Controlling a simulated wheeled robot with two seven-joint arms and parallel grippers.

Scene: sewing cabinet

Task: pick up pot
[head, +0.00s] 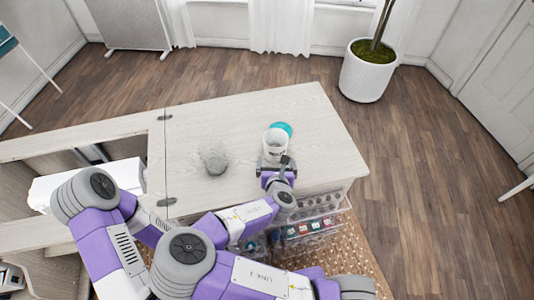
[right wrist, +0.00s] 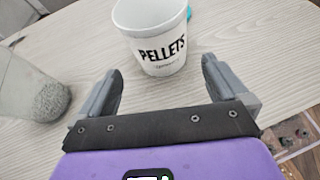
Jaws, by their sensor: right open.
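A white pot (head: 275,143) with black "PELLETS" lettering stands upright on the pale wooden cabinet top. My right gripper (head: 277,162) is just in front of the pot, on the near side. In the right wrist view its two fingers (right wrist: 162,80) are apart and empty, with the pot just beyond the tips. I cannot tell whether the fingertips are level with the pot's base. My left gripper does not show.
A clear, grey-speckled container (head: 214,158) stands left of the pot. A teal round thing (head: 283,128) lies behind the pot. The back of the cabinet top (head: 225,110) is clear. Clear drawers (head: 305,228) with small items sit below the right front edge. A white planter (head: 367,72) stands on the floor.

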